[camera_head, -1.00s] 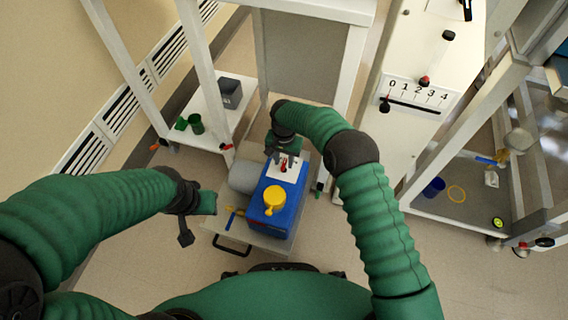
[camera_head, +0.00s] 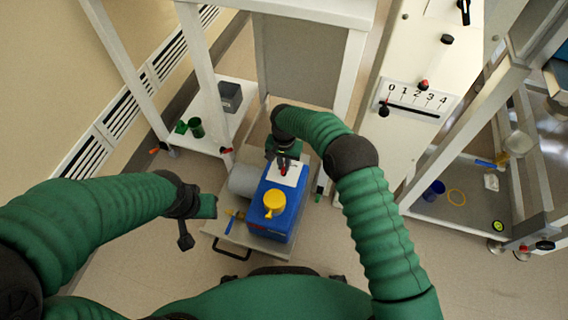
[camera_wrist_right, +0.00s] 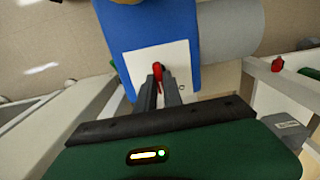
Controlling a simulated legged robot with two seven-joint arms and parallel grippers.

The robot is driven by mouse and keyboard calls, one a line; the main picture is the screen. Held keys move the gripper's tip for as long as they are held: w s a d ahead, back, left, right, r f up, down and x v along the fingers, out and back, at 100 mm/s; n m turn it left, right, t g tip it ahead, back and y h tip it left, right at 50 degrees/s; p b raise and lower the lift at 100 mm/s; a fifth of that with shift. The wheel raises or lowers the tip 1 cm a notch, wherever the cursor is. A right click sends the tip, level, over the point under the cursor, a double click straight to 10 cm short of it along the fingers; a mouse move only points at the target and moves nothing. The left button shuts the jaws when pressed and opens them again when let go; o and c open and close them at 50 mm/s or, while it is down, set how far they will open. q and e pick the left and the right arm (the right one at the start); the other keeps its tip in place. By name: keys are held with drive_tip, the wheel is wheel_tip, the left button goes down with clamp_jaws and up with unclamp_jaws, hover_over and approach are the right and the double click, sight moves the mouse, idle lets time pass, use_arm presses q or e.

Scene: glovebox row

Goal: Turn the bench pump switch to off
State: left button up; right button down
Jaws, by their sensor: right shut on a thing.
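The bench pump (camera_head: 275,222) is a blue box with a yellow cap (camera_head: 274,201) and a grey cylinder (camera_head: 244,181) at its left side. A white plate on its top (camera_head: 289,172) carries a small red switch (camera_wrist_right: 158,70). My right gripper (camera_head: 284,165) reaches down over the plate from above. In the right wrist view its two dark fingers (camera_wrist_right: 160,84) are shut on the red switch. The fingers hide part of the switch and the plate's markings. My left gripper (camera_head: 204,207) is left of the pump, apart from it; its jaws are unclear.
The pump stands on a low cart (camera_head: 214,228) with a blue-handled valve (camera_head: 232,221). A white panel with a 0-4 scale (camera_head: 415,97) stands at right. Floor is free left of the cart.

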drive_tip(key=shift+a+r+n+p, duration=0.1)
drive_tip(key=shift+n+p, duration=0.55)
drive_tip(key=shift+n, duration=0.45)
drive_tip(key=shift+n+p, duration=0.5)
drive_tip(key=shift+n, duration=1.3)
drive_tip(key=c, duration=1.5)
unclamp_jaws()
wheel_tip(320, 180, up, 17)
drive_tip(key=p, duration=0.6)
drive_tip(key=shift+f+p, duration=0.2)
drive_tip(key=shift+p, duration=0.1)
